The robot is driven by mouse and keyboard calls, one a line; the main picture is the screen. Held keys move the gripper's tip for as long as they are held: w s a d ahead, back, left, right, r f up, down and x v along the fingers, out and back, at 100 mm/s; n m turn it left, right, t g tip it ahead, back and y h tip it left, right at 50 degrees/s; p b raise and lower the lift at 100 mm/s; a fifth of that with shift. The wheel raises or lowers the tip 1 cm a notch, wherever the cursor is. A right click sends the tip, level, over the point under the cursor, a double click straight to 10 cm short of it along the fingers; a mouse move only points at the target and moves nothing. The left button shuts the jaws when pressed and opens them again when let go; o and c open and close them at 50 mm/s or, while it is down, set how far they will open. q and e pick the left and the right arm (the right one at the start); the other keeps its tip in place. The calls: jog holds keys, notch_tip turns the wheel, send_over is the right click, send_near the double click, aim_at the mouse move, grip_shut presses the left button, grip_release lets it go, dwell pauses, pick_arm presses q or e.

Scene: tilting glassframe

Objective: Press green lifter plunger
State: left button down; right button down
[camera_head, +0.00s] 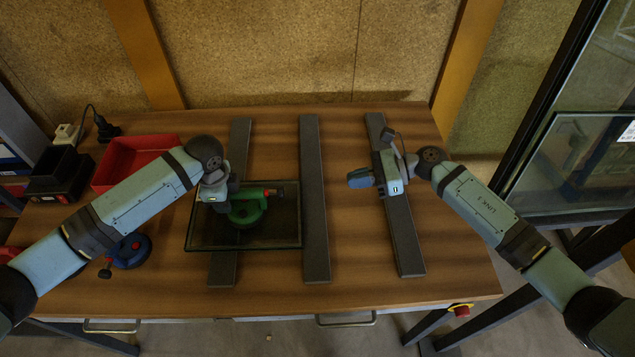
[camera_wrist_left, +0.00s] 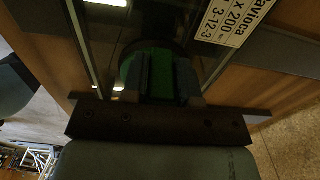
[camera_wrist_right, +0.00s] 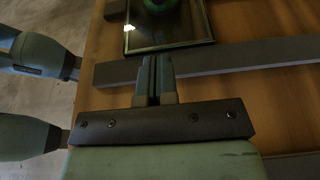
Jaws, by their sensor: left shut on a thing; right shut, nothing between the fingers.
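The green lifter (camera_head: 248,212) sits on a dark glass pane (camera_head: 205,236) at the middle left of the table. Its plunger (camera_head: 276,191), with a red band and dark tip, points right. My left gripper (camera_head: 222,206) is at the lifter's left side, shut on the lifter; the left wrist view shows its fingers against the green body (camera_wrist_left: 131,68). My right gripper (camera_head: 358,179) is shut and empty, to the right of the plunger and apart from it. In the right wrist view the lifter (camera_wrist_right: 158,5) is cut off at the top, so the plunger cannot be made out.
Dark bars (camera_head: 314,205) lie on the wooden table (camera_head: 445,235), one partly under the pane. A red tray (camera_head: 128,150), a black box (camera_head: 62,172) and a blue lifter (camera_head: 130,252) are on the left. A glass frame (camera_head: 560,170) stands on the right.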

aim_at(281, 190)
jog(key=x, duration=0.8)
jog(key=r+x, duration=0.1)
jog(key=x, duration=0.4)
jog(key=shift+a, duration=0.8)
pick_arm(q)
jog(key=shift+d, duration=0.1)
pick_arm(e)
jog(key=shift+s+a+r, duration=0.1)
jog(key=shift+a, duration=1.5)
jog(key=shift+d, duration=0.3)
jog(key=f+v, duration=0.1)
jog(key=v, duration=1.2)
jog(key=shift+d, duration=0.4)
